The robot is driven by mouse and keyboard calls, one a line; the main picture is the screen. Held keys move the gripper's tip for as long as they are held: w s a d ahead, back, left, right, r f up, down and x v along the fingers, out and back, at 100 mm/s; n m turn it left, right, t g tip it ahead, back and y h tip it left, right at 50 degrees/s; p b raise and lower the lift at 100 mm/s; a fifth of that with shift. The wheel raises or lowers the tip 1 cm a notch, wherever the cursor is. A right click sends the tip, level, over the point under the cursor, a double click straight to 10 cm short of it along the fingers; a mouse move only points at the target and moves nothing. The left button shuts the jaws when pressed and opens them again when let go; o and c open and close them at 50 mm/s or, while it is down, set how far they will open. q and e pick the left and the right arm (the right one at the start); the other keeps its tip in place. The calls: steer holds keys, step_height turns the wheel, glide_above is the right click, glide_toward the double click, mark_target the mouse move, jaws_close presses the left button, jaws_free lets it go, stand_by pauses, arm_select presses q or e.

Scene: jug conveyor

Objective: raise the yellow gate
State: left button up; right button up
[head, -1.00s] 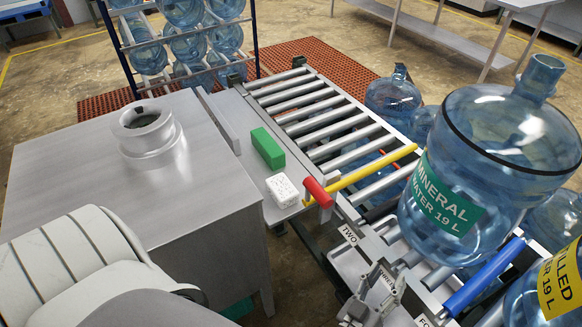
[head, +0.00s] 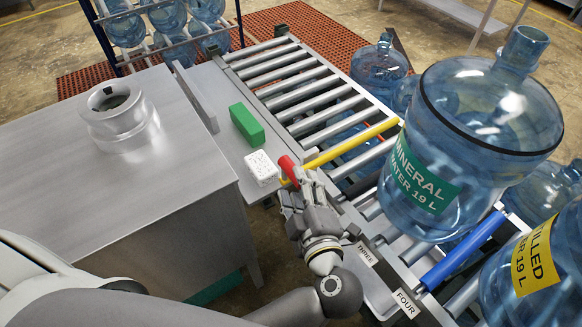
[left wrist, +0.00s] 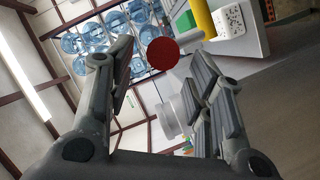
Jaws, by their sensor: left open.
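The yellow gate (head: 348,145) is a yellow bar lying low across the conveyor rollers, with a red handle (head: 287,166) at its near left end. My left gripper (head: 298,184) is open at the red handle, its fingers pointing toward it. In the left wrist view the handle's round red end (left wrist: 163,54) shows between the two spread fingers, with a gap on each side. The yellow bar (left wrist: 201,18) shows behind it. In the head view the gripper hides part of the handle's near side. My right gripper is not in view.
A green block (head: 246,124) and a white block (head: 261,168) sit on the ledge left of the handle. A large mineral water jug (head: 480,130) stands right of the gate, near a blue bar (head: 462,250). A metal cabinet (head: 60,160) stands left. The rollers beyond the gate are empty.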

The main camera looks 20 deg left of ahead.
arm_select(q)
steer(key=x, duration=0.5)
steer(key=shift+w+a+p, duration=0.2)
steer(key=shift+w+p, duration=0.1)
steer(key=shift+p, duration=0.05)
jaws_close()
